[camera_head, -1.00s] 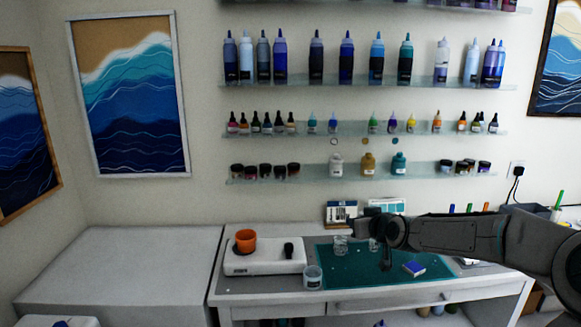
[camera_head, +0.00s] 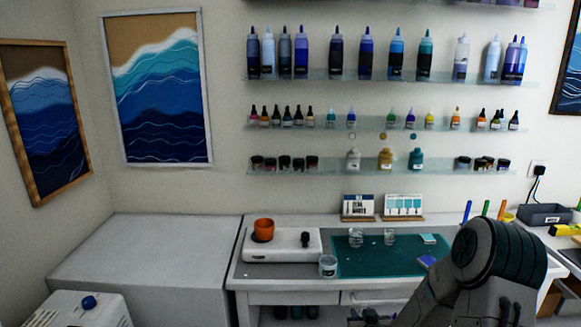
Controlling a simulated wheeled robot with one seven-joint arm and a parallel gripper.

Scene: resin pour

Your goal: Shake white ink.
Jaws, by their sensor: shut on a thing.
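My gripper (camera_head: 370,317) shows only as a small dark part at the bottom edge, below the front of the desk. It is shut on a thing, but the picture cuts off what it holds. I cannot tell whether that is the white ink. A pale, whitish bottle (camera_head: 353,159) stands upright on the lowest glass shelf, beside a tan bottle (camera_head: 385,159) and a teal bottle (camera_head: 415,160). Small dropper bottles (camera_head: 287,117) stand on the shelf above; their labels are too small to read.
A white cabinet (camera_head: 140,255) with a bare top stands left. A white box with a blue knob (camera_head: 89,302) is at bottom left.

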